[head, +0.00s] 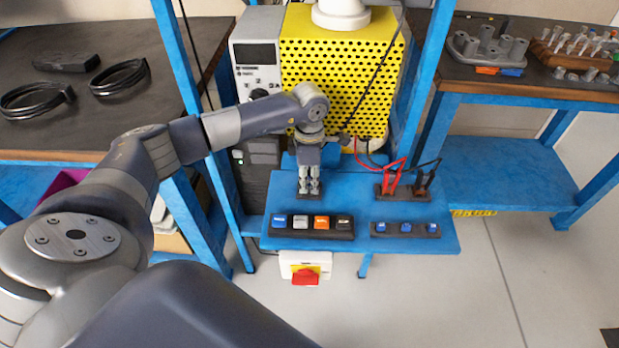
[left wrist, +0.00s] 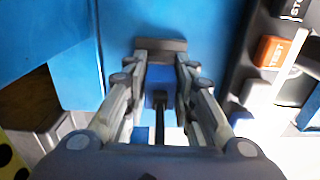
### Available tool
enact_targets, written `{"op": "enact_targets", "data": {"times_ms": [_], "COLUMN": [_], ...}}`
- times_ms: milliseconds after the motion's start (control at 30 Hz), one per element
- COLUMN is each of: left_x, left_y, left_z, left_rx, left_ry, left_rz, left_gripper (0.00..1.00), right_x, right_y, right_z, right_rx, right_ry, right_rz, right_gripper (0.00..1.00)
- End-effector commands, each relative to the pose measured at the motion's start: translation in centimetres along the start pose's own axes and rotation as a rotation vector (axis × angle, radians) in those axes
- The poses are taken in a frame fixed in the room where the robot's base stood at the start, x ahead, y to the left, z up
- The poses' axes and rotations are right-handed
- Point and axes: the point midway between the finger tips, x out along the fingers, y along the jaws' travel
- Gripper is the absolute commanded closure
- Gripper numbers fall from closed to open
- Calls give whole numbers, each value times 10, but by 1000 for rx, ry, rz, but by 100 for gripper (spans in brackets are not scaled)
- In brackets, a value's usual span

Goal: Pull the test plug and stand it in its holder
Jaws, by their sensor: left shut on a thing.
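My left gripper (head: 309,186) points down over the left part of the blue bench top. It is shut on the test plug, a blue body (left wrist: 156,82) with a dark stem or cable, seen between the fingers in the left wrist view. A small dark block (head: 309,195) sits at the fingertips on the bench top; it also shows in the left wrist view (left wrist: 160,44). Whether the plug is seated in this block is hidden by the fingers. A dark block (head: 390,192) at right carries red and black leads. I cannot tell which block is the holder. My right gripper is out of view.
A button strip (head: 312,227) lies in front of the gripper, with a second strip (head: 405,229) to its right. A yellow perforated guard (head: 345,75) and grey control unit (head: 258,60) stand behind. Blue uprights flank the bench. Bare bench top lies between the two blocks.

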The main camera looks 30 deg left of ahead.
Motion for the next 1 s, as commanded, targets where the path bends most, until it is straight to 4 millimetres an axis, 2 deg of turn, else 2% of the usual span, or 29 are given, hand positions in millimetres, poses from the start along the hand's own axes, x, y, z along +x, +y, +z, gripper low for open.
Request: {"op": "enact_targets", "data": {"times_ms": [600, 633, 700, 1000], "left_x": [10, 9, 9, 9], "left_y": [0, 0, 0, 0], "left_z": [0, 0, 0, 0], "left_rx": [0, 0, 0, 0], "left_ry": [0, 0, 0, 0], "left_rz": [0, 0, 0, 0], "left_gripper": [100, 69, 53, 52], "right_x": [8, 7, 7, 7], "right_y": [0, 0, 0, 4], "right_z": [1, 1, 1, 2], "right_rx": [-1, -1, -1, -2], "right_ry": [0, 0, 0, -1], "right_rz": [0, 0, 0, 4], "right_gripper": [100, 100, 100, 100]}}
